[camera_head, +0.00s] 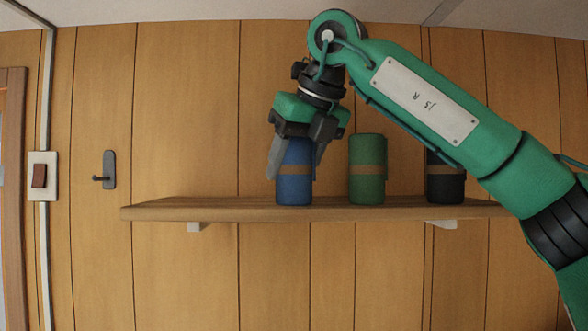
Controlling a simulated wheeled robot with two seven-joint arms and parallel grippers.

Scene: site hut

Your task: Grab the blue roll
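The blue roll (294,187) stands upright on a wooden wall shelf (200,209), with a tan band around its middle. My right gripper (294,170) comes down from above over its upper part. One finger is at the roll's left side and the other overlaps its right side. The fingers are spread apart, and I see a small gap on the left. The gripper hides the roll's top. I cannot tell whether the fingers touch it. My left gripper is not in view.
A green roll (367,170) stands just right of the blue one. A black roll (445,187) stands farther right, partly behind my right arm. The shelf's left end is bare. A hook (109,170) and a switch (40,176) are on the wall at left.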

